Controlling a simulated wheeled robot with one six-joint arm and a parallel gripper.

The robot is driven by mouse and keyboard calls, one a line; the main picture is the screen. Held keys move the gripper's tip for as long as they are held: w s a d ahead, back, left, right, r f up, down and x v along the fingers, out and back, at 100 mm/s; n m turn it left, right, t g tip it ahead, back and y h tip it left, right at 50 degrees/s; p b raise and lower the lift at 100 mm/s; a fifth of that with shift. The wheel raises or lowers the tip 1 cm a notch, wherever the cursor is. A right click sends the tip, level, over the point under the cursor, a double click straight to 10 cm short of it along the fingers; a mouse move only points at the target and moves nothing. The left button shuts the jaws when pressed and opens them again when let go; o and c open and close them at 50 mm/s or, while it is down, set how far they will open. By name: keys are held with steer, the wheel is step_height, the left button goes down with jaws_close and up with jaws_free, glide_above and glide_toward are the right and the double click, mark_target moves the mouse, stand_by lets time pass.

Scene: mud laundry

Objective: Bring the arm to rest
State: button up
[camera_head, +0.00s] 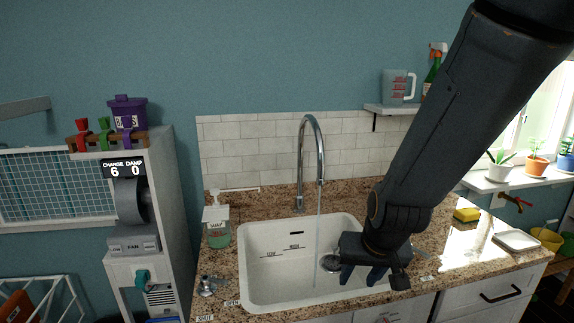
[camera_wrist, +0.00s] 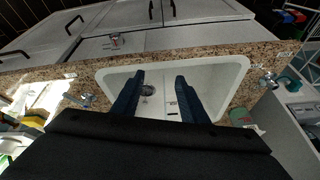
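My arm comes down from the top right in the head view, and my gripper (camera_head: 362,278) hangs over the right part of the white sink (camera_head: 258,285). In the wrist view my gripper (camera_wrist: 159,78) points at the sink (camera_wrist: 238,68), with its two dark blue fingers well apart and nothing between them. The drain shows beyond the fingers. The chrome faucet (camera_head: 301,165) stands behind the sink, left of my arm, and a thin water stream (camera_head: 317,235) falls from it into the basin.
A soap bottle (camera_head: 218,235) stands left of the sink, with a tap handle (camera_head: 208,286) at the front left. A yellow sponge (camera_head: 467,214) and a white dish (camera_head: 517,241) lie on the right counter. A shelf (camera_head: 391,110) with a jug (camera_head: 397,87) is behind my arm.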

steer(key=s+d+g, duration=0.2)
steer(key=s+d, duration=0.2)
steer(key=s, duration=0.2)
step_height(320, 180, down, 20)
steer(key=g+b, duration=0.2)
steer(key=b, duration=1.8)
steer(key=shift+a+f+n+g+h, duration=0.15)
steer(key=shift+a+n+g+h, duration=0.15)
steer(key=shift+n, duration=0.1)
steer(key=shift+s, duration=0.15)
